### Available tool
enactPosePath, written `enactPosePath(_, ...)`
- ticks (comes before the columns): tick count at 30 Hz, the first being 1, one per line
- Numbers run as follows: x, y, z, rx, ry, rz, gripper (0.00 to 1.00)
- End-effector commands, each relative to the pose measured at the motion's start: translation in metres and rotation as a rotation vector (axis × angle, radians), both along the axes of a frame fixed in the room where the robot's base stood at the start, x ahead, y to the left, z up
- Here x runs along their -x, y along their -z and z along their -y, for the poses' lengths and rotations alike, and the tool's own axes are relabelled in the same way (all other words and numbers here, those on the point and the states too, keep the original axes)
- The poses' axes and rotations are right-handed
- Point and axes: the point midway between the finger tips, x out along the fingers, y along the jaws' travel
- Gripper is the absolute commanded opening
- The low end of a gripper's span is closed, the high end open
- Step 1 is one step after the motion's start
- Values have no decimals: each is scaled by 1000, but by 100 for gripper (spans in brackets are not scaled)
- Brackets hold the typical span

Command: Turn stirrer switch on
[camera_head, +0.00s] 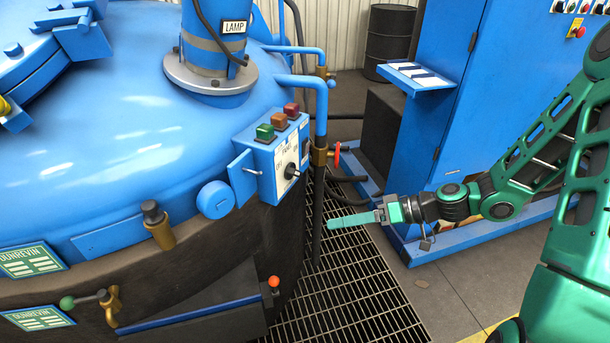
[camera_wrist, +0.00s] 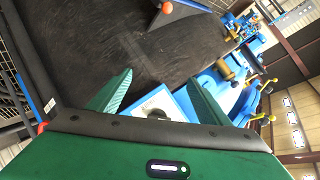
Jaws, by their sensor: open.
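A blue control box (camera_head: 268,160) sits on the side of the blue vessel. Its white face carries a black rotary knob (camera_head: 291,171); the lettering around it is too small to read surely. My gripper (camera_head: 332,222) is to the right of and below the box, apart from it, above the floor grating. Its green fingers point left and hold nothing. In the wrist view the open fingers (camera_wrist: 160,78) stand apart, and the white panel face (camera_wrist: 160,102) with a dark knob (camera_wrist: 157,113) shows between them, partly hidden by the gripper body.
Green, orange and red buttons (camera_head: 278,121) top the box. A pipe with a red-handled valve (camera_head: 336,153) stands just right of it. An orange-tipped lever (camera_head: 273,282) is below. A blue cabinet (camera_head: 480,90) stands behind my arm. The space above the grating (camera_head: 350,290) is free.

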Motion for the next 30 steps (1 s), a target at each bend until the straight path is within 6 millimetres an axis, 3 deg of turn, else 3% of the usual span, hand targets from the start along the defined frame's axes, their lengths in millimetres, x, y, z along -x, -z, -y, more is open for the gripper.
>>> enactPosePath(5,-33,-24,-19,-222,103,97,71)
enactPosePath(12,-65,-50,-18,-389,232,175,71)
enactPosePath(20,-77,-56,-26,-423,261,193,71)
enactPosePath(30,-104,-56,-77,-422,259,194,71)
